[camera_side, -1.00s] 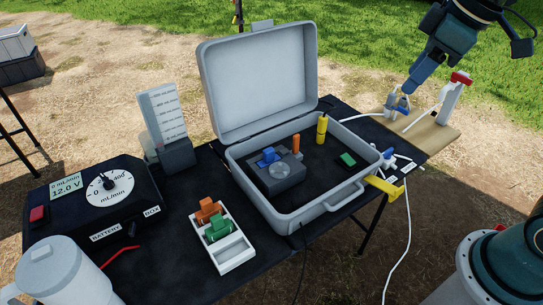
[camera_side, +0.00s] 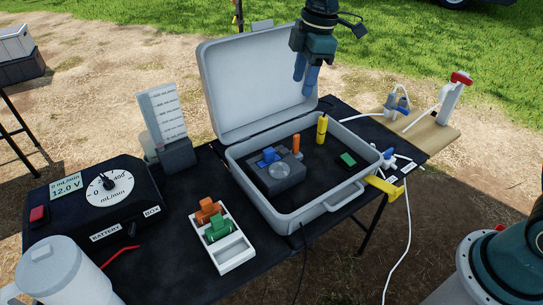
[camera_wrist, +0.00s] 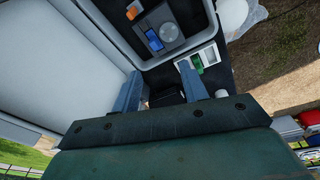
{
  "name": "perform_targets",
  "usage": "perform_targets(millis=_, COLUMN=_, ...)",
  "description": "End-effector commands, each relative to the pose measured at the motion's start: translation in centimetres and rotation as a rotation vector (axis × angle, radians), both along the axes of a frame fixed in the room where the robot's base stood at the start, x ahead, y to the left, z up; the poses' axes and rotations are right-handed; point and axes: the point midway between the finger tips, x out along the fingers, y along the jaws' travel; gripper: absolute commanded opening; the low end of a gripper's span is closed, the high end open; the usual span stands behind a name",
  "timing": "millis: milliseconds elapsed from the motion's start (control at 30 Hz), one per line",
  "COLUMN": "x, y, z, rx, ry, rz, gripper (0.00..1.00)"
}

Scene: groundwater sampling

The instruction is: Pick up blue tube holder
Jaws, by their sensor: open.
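A blue holder (camera_side: 269,156) sits on top of the grey pump unit (camera_side: 277,178) inside the open case. In the wrist view the blue holder (camera_wrist: 153,39) shows ahead of the fingers, to the left of the pump's round dial. My gripper (camera_side: 304,87) hangs in the air above the case, well above and apart from the blue holder, fingers pointing down. In the wrist view my gripper (camera_wrist: 159,72) is open, with nothing between its fingers.
The grey case (camera_side: 335,205) has its lid (camera_side: 258,85) raised behind. A white tray (camera_side: 239,257) holds orange and green holders, with a bare slot. A yellow cylinder (camera_side: 322,128) stands in the case. A blue clamp (camera_side: 397,103) is on the wooden board (camera_side: 429,134).

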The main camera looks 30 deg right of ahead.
Motion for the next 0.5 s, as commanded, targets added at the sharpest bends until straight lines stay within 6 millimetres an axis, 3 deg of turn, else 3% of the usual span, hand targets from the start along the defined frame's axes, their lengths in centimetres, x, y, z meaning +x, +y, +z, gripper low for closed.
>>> perform_targets(millis=200, x=3.5, y=1.8, z=-4.4, rx=-0.011, ry=0.039, rz=0.172, gripper=0.44)
perform_targets(millis=500, x=5.8, y=3.1, z=-8.4, rx=-0.014, ry=0.065, rz=0.320, gripper=0.44)
